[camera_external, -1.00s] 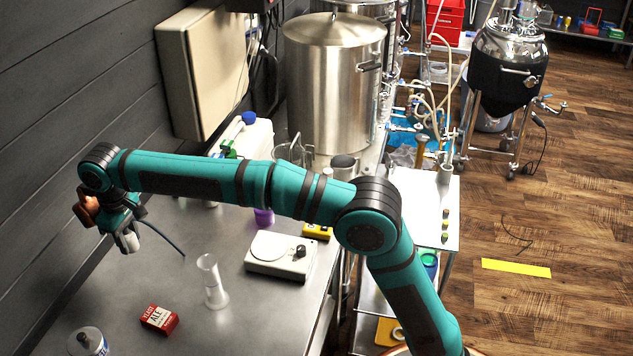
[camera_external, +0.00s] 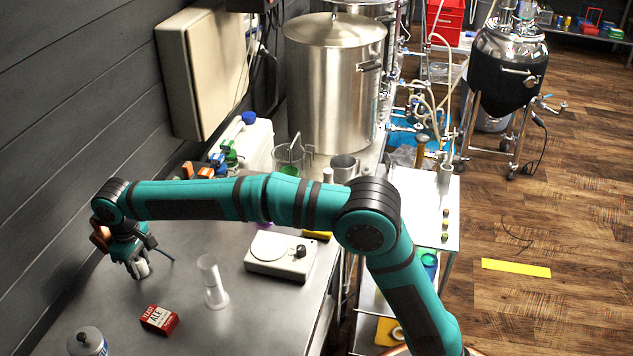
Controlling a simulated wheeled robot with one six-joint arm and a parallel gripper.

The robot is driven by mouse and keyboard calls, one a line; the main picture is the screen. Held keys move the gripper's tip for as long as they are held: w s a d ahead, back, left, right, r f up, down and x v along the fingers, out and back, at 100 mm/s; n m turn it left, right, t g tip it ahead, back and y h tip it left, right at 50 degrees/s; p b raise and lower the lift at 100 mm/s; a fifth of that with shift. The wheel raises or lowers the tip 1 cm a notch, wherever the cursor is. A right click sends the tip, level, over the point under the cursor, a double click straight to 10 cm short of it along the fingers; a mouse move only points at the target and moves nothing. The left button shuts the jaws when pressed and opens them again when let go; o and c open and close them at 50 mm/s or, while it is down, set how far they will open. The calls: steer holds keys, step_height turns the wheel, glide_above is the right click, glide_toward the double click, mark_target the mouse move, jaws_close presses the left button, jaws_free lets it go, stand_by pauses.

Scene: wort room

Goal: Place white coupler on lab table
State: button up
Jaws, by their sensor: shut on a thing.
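My gripper (camera_external: 137,264) is over the left part of the steel lab table (camera_external: 200,243), near the wall. It is shut on the white coupler (camera_external: 142,268), a small pale piece that shows below the fingers. The coupler is close to the table surface; I cannot tell whether it touches it. The gripper partly hides it.
A red yeast box (camera_external: 159,320), a clear cylinder (camera_external: 213,283) and a white scale (camera_external: 280,255) stand to the right of my gripper. A grey can (camera_external: 88,342) is at the lower left. Bottles with coloured caps (camera_external: 229,154) stand at the back. Bare table surrounds the gripper.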

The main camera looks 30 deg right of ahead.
mark_target(137, 260)
steer(key=shift+f, duration=0.15)
steer(key=o, duration=1)
step_height(137, 260, up, 12)
